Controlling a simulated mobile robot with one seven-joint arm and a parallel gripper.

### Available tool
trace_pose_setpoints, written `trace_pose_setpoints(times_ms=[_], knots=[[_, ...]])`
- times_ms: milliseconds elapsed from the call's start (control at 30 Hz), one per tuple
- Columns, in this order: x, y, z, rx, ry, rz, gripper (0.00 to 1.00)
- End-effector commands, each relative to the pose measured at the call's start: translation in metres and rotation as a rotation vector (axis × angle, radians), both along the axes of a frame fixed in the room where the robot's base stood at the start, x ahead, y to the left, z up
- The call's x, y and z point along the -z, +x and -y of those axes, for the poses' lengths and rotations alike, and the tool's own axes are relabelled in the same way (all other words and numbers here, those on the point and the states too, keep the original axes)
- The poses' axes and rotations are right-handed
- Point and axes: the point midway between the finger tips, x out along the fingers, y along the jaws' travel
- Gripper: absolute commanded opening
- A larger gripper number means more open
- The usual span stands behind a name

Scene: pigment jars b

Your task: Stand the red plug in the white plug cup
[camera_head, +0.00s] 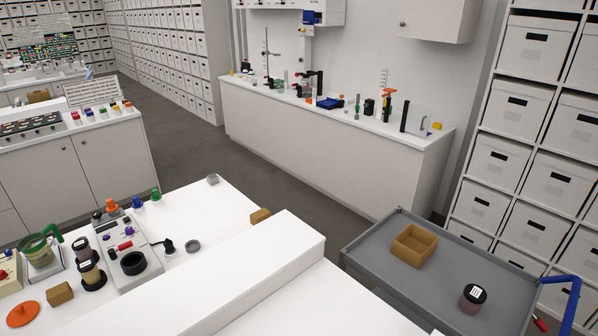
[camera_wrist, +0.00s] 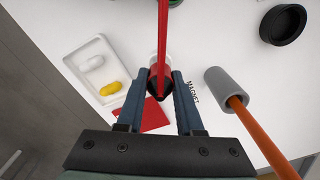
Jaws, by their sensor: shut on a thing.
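My gripper (camera_wrist: 162,78) shows in the wrist view, its two blue-grey fingers closed on a red and black piece, which I take to be the red plug (camera_wrist: 155,82). A thin red rod (camera_wrist: 163,25) runs up the picture from the same spot; I cannot tell whether it is part of the plug. A pale, whitish edge shows beside the held piece; I cannot tell whether it is the white plug cup. The plug's lower end is hidden. Neither my gripper nor the plug can be made out in the head view.
In the wrist view, a white tray (camera_wrist: 72,63) with a white and a yellow capsule lies left, a red sheet (camera_wrist: 155,114) below, a grey cylinder with an orange rod (camera_wrist: 226,88) right, and a black ring (camera_wrist: 283,24) at upper right. A grey cart (camera_head: 395,255) stands right in the head view.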

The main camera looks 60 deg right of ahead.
Motion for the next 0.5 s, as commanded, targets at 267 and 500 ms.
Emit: trace_pose_setpoints(times_ms=[267,500], knots=[[0.008,0.0,0.0,0.0,-0.001,0.001,0.0],[0.014,0.0,0.0,0.0,-0.001,0.001,0.0]])
